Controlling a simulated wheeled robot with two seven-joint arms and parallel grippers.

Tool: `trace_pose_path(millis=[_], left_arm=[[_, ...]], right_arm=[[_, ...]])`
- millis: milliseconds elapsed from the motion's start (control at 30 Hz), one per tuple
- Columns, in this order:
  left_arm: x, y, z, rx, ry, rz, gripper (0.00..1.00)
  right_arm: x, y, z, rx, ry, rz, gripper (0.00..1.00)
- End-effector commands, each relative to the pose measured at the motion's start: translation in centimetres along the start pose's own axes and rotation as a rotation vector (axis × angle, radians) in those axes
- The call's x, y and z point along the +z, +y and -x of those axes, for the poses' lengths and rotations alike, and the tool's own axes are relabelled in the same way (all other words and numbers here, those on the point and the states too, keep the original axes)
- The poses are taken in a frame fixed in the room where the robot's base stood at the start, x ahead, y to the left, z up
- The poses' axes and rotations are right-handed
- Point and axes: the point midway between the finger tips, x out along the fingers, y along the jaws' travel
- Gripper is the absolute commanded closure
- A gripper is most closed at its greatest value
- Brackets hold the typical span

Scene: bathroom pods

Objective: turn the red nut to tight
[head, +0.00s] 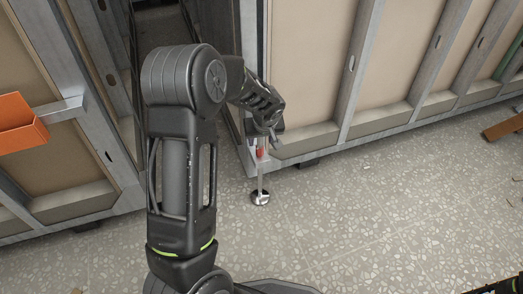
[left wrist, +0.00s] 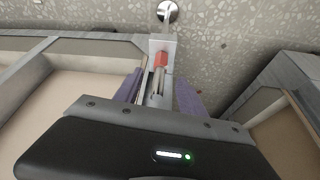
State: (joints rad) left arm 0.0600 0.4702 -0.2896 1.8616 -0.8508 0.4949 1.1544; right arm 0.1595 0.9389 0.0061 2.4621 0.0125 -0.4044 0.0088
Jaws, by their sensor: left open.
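The red nut (head: 259,154) sits on an upright metal threaded rod at the corner of the pod frame, just above the floor. It also shows in the left wrist view (left wrist: 161,59). The rod ends in a round metal foot (head: 260,198) on the floor. My left gripper (head: 265,137) is open at the pod corner, right by the nut and slightly above it in the head view. In the left wrist view its purple fingers (left wrist: 160,90) stand apart on either side of the metal bracket and rod. I see no contact with the nut. My right gripper is out of view.
Framed pod walls (head: 310,75) stand on both sides, with a narrow dark gap between them. An orange box-like part (head: 18,124) is at the left. A brown piece (head: 504,128) lies on the floor at the right. The speckled floor (head: 370,215) in front is mostly clear.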

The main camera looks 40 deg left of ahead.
Motion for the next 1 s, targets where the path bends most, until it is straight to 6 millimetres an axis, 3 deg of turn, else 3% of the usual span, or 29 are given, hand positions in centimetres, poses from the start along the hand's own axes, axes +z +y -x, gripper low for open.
trace_pose_path(millis=[333, 800, 1000], left_arm=[[0.0, -0.1, -0.6, -0.001, -0.002, -0.001, 0.52], [0.1, -0.1, -7.0, -0.001, -0.002, -0.002, 0.52], [0.0, 0.0, -7.8, 0.001, 0.000, -0.002, 0.52]], right_arm=[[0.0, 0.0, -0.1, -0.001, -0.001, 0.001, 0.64], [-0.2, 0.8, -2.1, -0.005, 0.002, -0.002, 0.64], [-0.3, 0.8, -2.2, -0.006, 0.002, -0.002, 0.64]])
